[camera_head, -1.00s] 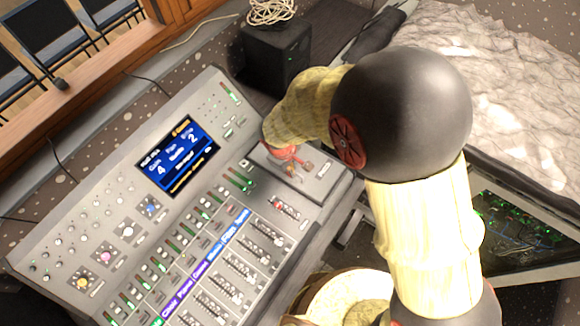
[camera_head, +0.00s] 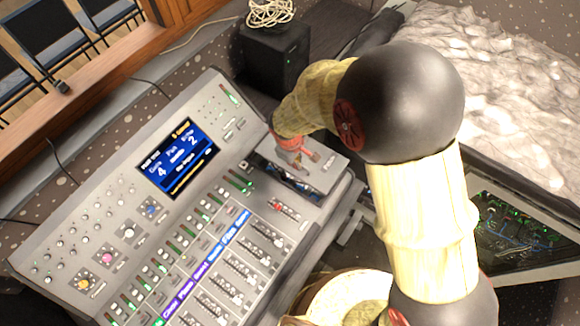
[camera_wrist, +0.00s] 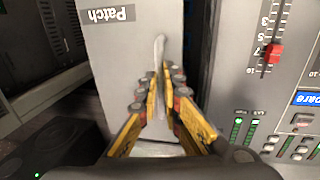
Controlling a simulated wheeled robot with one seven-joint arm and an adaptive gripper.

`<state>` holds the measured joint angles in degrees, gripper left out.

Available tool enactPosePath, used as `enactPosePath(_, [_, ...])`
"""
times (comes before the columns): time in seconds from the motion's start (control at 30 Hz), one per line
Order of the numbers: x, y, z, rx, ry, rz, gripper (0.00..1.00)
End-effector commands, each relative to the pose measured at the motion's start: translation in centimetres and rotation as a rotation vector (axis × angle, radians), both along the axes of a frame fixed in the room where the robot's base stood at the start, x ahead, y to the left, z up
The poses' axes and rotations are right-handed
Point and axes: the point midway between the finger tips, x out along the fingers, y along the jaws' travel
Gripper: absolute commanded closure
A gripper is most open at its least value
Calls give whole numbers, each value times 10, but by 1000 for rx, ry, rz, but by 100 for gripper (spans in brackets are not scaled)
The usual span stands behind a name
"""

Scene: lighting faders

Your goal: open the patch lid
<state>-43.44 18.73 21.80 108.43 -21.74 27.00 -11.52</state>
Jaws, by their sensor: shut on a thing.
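The patch lid (camera_head: 327,172) is a flat grey panel at the upper right end of the mixing console. Its front edge stands raised above the console, with a dark opening showing under it. In the wrist view the lid (camera_wrist: 120,60) fills the middle, with a "Patch" label and a slim pale handle (camera_wrist: 160,50). My gripper (camera_wrist: 161,100) has its yellow fingers closed around the near part of the handle. In the head view my gripper (camera_head: 298,162) is over the lid, partly hidden by its own wrist.
The mixing console (camera_head: 110,205) with its screen (camera_head: 178,157), knobs and faders lies left of the lid. A red fader cap (camera_wrist: 274,53) is close beside the lid. A black speaker box (camera_head: 275,58) stands behind. An open rack of electronics (camera_head: 515,230) is at the right.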

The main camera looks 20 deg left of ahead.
Motion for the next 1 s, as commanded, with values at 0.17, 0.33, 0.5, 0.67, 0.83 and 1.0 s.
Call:
enactPosePath(0.17, [54, -16, 3, 1, 0, -7, 100])
enactPosePath(0.33, [87, -25, 2, 1, -1, -4, 100])
enactPosePath(0.5, [97, -28, 1, 2, -2, -1, 100])
enactPosePath(0.67, [97, -28, 1, 2, -2, 0, 100])
enactPosePath(0.83, [96, -28, 1, 2, -2, 0, 89])
enactPosePath(1.0, [96, -28, 1, 2, -2, -1, 79])
